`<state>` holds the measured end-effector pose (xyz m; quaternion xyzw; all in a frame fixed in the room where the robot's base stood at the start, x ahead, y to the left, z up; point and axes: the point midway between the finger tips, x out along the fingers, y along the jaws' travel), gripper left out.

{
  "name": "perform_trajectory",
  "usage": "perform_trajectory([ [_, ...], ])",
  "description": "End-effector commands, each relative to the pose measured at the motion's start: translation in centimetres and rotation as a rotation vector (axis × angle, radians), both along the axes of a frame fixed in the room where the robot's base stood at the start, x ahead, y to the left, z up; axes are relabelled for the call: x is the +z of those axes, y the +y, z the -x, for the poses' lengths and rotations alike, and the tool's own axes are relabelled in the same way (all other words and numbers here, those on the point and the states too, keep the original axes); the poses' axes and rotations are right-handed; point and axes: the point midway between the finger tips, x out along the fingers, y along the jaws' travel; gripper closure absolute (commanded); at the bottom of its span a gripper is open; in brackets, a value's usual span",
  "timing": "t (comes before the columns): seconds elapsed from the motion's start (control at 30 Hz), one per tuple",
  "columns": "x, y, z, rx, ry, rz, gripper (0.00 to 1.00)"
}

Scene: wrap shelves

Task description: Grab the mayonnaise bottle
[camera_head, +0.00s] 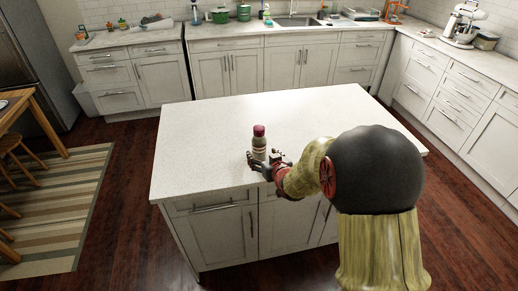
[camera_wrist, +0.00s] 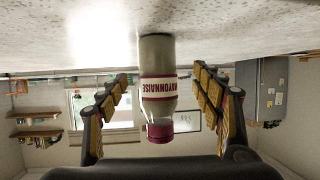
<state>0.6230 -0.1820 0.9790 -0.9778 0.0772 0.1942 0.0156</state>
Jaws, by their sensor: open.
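The mayonnaise bottle (camera_head: 259,144) stands upright on the white island counter (camera_head: 205,135), near its front edge. It has a dark red cap and a pale body. In the wrist view, which is upside down, the bottle (camera_wrist: 158,90) shows its "MAYONNAISE" label and sits between my open fingers. My gripper (camera_head: 261,165) is at the bottle's near side, low over the counter. In the wrist view my gripper (camera_wrist: 160,88) has its two fingers apart, one on each side of the bottle, with gaps between. The bottle's lower part is partly hidden by the gripper in the head view.
The rest of the island top is bare. A back counter (camera_head: 290,37) with a sink, bottles and small items runs along the wall. A stand mixer (camera_head: 463,25) stands on the right counter. A wooden table (camera_head: 20,105) is at the left.

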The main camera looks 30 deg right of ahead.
Motion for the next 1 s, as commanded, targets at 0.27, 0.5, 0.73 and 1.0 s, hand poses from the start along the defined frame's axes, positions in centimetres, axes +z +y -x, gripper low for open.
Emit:
perform_trajectory([
  [0.27,-1.6,-0.8,-3.1,0.000,0.002,0.000,0.34],
  [0.5,-2.1,-1.1,-5.1,0.000,0.000,0.001,0.34],
  [0.73,-2.1,-1.2,-5.1,-0.001,0.001,0.001,0.35],
  [1.0,-2.1,-1.2,-5.1,-0.001,0.001,0.001,0.50],
])
